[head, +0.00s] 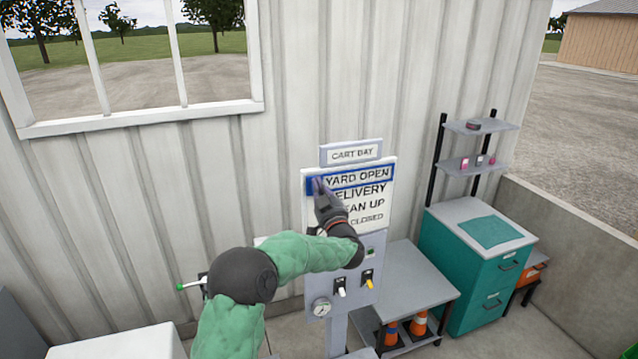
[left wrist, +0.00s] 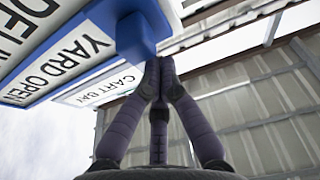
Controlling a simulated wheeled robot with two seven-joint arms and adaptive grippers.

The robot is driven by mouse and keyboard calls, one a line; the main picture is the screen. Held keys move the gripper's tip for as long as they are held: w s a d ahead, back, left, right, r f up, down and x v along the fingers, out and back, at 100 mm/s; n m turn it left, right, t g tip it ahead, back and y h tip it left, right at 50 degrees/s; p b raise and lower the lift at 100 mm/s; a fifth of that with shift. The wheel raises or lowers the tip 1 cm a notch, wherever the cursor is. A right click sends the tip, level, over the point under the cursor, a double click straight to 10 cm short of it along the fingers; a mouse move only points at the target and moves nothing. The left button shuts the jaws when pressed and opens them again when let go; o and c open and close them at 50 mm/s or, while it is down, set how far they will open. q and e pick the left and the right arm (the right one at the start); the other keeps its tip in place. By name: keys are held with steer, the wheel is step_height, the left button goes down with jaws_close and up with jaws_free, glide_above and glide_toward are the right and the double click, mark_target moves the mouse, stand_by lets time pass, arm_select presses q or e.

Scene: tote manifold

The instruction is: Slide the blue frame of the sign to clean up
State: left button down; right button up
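The sign board (head: 388,212) on the wall lists YARD OPEN, DELIVERY, a partly covered line ending in "EAN UP", and CLOSED. The blue frame (head: 311,187) is around YARD OPEN, the top line. It also shows in the left wrist view (left wrist: 62,84), with a blue knob (left wrist: 137,38) standing out from it. My left gripper (head: 318,184) is at the frame's left end. In the left wrist view its fingers (left wrist: 154,66) are shut together, tips right beside the knob; I cannot tell whether they touch it. My right gripper is not in view.
A CART BAY plate (head: 352,152) tops the panel. Below the sign are switches and a gauge (head: 321,307). A grey bench (head: 408,277) with cones beneath and a teal cabinet (head: 459,262) stand to the right. A green-handled lever (head: 188,286) is at left.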

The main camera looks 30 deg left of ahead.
arm_select(q)
steer(key=shift+f, duration=0.1)
step_height(320, 180, down, 12)
steer(key=b, duration=1.1)
steer(key=shift+r, duration=0.2)
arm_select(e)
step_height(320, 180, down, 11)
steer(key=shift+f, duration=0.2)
arm_select(q)
steer(key=shift+r, duration=0.1)
